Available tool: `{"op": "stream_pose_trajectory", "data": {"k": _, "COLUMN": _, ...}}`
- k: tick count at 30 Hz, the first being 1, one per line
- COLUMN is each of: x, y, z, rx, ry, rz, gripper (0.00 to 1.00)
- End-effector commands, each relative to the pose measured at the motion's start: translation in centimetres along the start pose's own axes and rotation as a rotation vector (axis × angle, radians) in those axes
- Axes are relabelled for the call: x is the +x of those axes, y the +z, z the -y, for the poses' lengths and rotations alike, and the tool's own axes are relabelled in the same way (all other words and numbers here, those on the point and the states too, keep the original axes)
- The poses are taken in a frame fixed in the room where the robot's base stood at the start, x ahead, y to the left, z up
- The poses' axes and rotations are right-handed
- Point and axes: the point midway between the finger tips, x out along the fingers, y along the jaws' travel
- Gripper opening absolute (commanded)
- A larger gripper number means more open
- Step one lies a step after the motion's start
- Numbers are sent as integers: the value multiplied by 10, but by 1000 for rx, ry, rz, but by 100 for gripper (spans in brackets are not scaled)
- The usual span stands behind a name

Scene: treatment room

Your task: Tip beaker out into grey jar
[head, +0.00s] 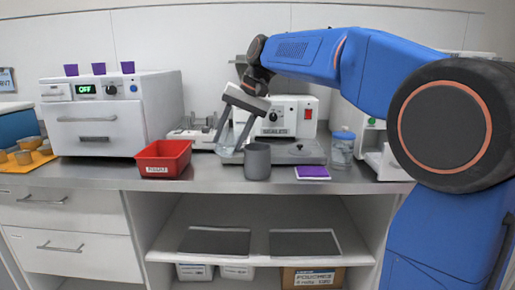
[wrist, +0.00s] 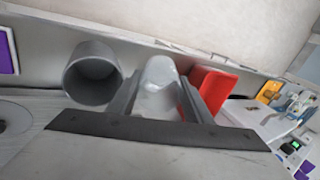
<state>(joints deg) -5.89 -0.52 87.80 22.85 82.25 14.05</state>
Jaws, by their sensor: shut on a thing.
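The grey jar (head: 257,161) stands upright near the front edge of the steel counter; in the wrist view its open mouth (wrist: 93,74) faces the camera and it looks empty. My gripper (head: 232,135) is shut on the pale, clear beaker (head: 227,149), just left of the jar. The wrist view shows the beaker (wrist: 160,88) between the two fingers of my gripper (wrist: 160,98), beside the jar and apart from it. The fingers partly hide the beaker in the head view. I cannot tell whether it touches the counter or what it holds.
A red bin (head: 163,158) stands close to the left of the beaker. A sealing machine (head: 285,118) is behind the jar. A purple pad (head: 312,172) and a lidded clear jar (head: 342,148) are to the right. A white oven (head: 108,115) stands at left.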

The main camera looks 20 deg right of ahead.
Motion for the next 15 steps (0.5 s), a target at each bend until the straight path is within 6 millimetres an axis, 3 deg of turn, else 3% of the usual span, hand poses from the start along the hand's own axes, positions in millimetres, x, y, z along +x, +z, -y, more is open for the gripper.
{"op": "stream_pose_trajectory", "data": {"k": 10, "x": -38, "y": -6, "z": -9, "rx": 32, "ry": -221, "rz": 20, "gripper": 22}}
{"op": "stream_pose_trajectory", "data": {"k": 15, "x": -41, "y": -6, "z": -11, "rx": 45, "ry": -330, "rz": 33, "gripper": 22}}
